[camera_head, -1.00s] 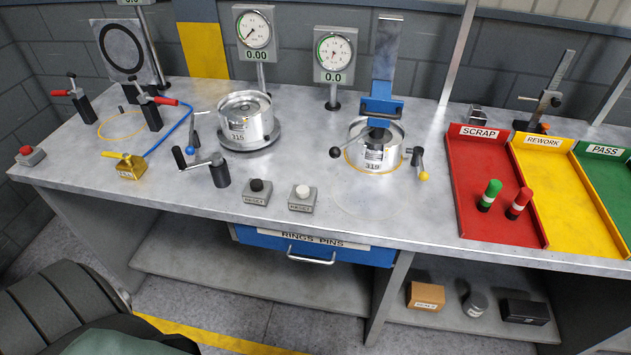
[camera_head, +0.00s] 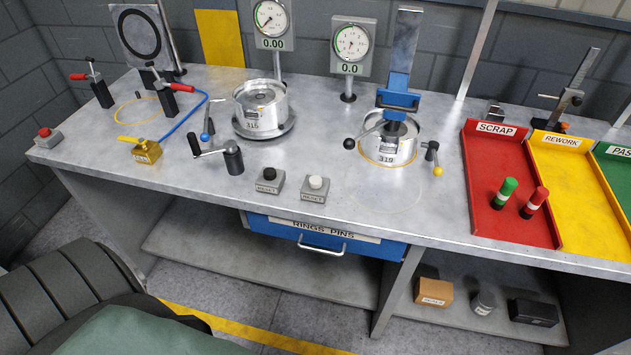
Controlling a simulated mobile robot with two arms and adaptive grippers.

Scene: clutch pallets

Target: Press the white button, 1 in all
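The white button (camera_head: 316,182) is a round white cap on a small grey box labelled RESET. It stands near the front edge of the workbench (camera_head: 420,215), at the middle of the head view. A matching grey box with a black button (camera_head: 269,174) stands just to its left. The white cap stands up from its box, and nothing touches it. Neither of my grippers shows in the head view.
A crank handle (camera_head: 230,157) stands left of the buttons. Behind are two metal cylinders (camera_head: 262,110) (camera_head: 390,146) and dial gauges (camera_head: 351,45). The red scrap tray (camera_head: 485,170) holds a green and a red marker. A blue drawer (camera_head: 275,230) sits below the bench edge.

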